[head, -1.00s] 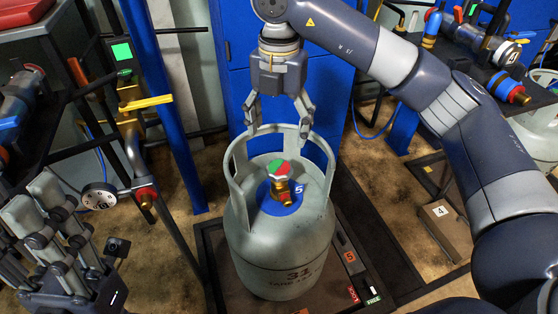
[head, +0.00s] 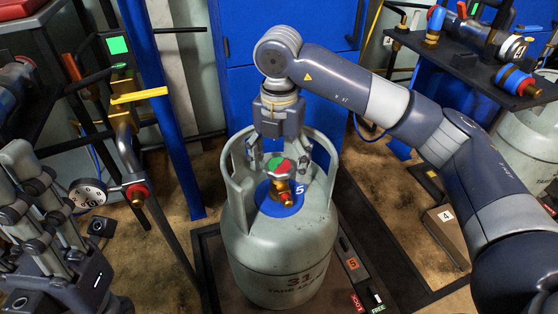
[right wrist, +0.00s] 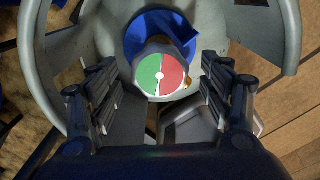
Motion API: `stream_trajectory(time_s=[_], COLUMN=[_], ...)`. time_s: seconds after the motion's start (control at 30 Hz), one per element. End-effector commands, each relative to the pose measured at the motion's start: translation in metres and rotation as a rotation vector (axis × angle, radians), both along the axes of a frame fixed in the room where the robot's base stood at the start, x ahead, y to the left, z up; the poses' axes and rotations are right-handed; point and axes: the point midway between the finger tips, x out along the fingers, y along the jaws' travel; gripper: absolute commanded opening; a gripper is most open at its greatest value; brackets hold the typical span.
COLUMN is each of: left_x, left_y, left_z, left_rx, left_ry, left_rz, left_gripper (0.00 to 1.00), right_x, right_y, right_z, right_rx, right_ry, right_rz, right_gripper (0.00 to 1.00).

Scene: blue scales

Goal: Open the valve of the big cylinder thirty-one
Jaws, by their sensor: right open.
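The big grey cylinder (head: 275,255), marked 31, stands upright on a dark scale platform. Its valve has a round red and green knob (head: 279,165) on a brass body, above a blue collar marked 5. My right gripper (head: 279,178) reaches down inside the cylinder's guard ring, its fingers apart on either side of the valve. In the right wrist view the knob (right wrist: 160,75) lies between the open fingers (right wrist: 160,92), with a gap on both sides. My left gripper (head: 35,190) is at the far left, away from the cylinder, its fingers apart.
The guard ring (head: 235,190) surrounds the valve closely. A gauge (head: 88,194) and pipework with a yellow lever (head: 140,96) stand at left. A blue cabinet (head: 270,80) is behind. Another cylinder (head: 530,145) and a box marked 4 (head: 447,235) are at right.

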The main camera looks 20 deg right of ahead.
Motion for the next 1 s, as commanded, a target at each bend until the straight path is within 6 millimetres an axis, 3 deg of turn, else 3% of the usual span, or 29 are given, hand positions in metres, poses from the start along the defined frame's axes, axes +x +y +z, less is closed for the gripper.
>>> stream_trajectory(time_s=[0.07,0.23,0.67,1.0], left_x=[-0.0001,-0.0002,-0.0013,-0.0035], left_y=[0.0,0.0,0.0004,0.0024], left_z=[0.0001,0.0001,0.0032,0.0002], left_rx=[0.0,0.0,-0.003,-0.01], left_ry=[0.0,-0.001,-0.002,0.038], left_rz=[0.0,0.0,-0.001,-0.002], left_gripper=[0.4,0.4,0.4,0.4], right_x=[0.0,-0.0001,-0.0003,-0.0005], right_y=[0.0,0.0001,0.0,-0.0002], right_z=[0.0001,0.0001,0.001,0.0024], right_rx=[0.0,0.0,0.0,0.0], right_ry=[0.0,0.0,0.001,0.002], right_rz=[0.0,0.0,0.047,0.282], right_gripper=[0.68,0.29,0.28,0.28])
